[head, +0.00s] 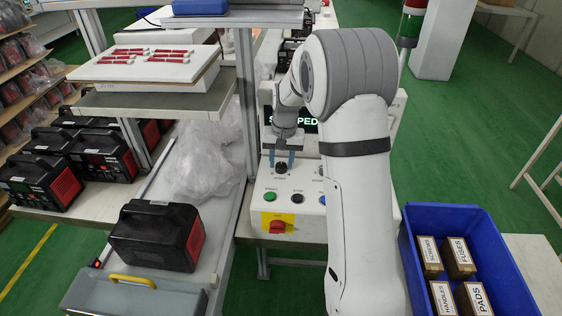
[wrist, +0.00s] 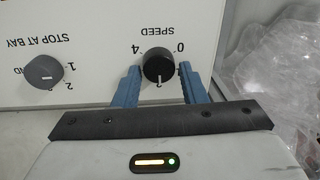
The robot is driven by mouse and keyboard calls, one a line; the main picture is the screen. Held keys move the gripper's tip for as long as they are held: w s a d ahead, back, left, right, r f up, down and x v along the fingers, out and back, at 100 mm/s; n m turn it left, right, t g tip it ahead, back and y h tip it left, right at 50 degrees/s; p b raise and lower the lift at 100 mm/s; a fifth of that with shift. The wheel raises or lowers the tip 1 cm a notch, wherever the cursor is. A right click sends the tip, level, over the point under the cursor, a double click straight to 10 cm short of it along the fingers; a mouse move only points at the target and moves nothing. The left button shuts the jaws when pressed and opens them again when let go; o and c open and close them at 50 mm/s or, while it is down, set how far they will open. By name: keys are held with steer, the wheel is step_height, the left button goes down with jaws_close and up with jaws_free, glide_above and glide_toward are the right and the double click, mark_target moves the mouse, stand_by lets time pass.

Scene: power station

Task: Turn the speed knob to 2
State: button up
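The black speed knob (wrist: 158,66) is on the white control panel (wrist: 90,20), which shows upside down in the wrist view. Its white mark points down in that picture, at the partly hidden 2. My gripper (wrist: 158,72) has one blue finger on each side of the knob, with a small gap showing at each side, so it looks open around it. In the head view the knob (head: 281,168) lies just below the fingertips of my gripper (head: 282,158). The 0 and 4 marks show; the 3 is hidden behind a finger.
A grey stop-at-bay knob (wrist: 43,72) sits left of the speed knob in the wrist view. A green button (head: 270,196), a black button (head: 296,198) and a red switch (head: 277,227) lie nearer on the panel. Clear plastic wrap (head: 205,165) lies to the left.

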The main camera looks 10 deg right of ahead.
mark_target(283, 164)
steer(key=shift+o, duration=1.4)
steer(key=shift+s+f, duration=0.15)
steer(key=r, duration=0.8)
steer(key=shift+d, duration=0.2)
